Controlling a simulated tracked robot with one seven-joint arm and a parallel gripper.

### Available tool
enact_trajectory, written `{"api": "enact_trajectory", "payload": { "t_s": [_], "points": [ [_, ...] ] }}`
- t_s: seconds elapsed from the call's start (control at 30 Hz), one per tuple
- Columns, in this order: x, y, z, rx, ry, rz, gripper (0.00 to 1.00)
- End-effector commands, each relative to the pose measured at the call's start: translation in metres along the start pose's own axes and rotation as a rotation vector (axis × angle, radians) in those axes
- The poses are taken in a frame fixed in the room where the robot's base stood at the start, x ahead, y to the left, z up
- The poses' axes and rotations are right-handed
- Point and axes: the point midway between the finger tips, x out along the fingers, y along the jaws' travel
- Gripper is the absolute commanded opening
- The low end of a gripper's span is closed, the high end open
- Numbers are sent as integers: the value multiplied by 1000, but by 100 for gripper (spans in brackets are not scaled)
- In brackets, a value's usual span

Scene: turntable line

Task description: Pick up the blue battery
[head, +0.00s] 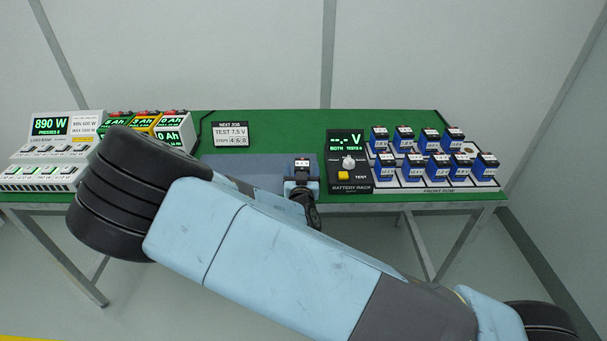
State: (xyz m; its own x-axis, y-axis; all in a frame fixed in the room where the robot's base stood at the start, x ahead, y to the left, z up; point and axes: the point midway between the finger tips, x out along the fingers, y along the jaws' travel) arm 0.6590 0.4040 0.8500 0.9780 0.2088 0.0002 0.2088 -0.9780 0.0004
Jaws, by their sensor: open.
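Several blue batteries with dark tops and white labels stand in two rows in the white rack (409,186) at the right of the green table; one is the front-left blue battery (386,172). My gripper (301,185) is open over the grey-blue mat (236,170), left of the rack. A small dark block with a white label (301,165) shows at its fingertips. It looks like a battery top, but its body is mostly hidden, and I cannot tell whether the fingers touch it.
A black battery tester (349,175) with a yellow button stands between mat and rack. A sign (230,134) reads "TEST 7.5 V". A load bank (52,150) and several coloured packs (172,135) stand at the left. My arm hides the table's front left. The back middle is clear.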

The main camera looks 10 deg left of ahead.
Motion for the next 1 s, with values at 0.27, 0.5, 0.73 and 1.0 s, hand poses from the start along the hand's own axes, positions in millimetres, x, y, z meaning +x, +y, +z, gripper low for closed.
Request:
{"api": "enact_trajectory", "payload": {
  "t_s": [0.27, 0.5, 0.73, 1.0],
  "points": [
    [0, 0, 0, 1, 0, 0, 67],
    [0, 0, 0, 1, 0, 1, 44],
    [0, 0, 0, 1, 0, 1, 22],
    [0, 0, 0, 1, 1, 1, 10]
  ]
}}
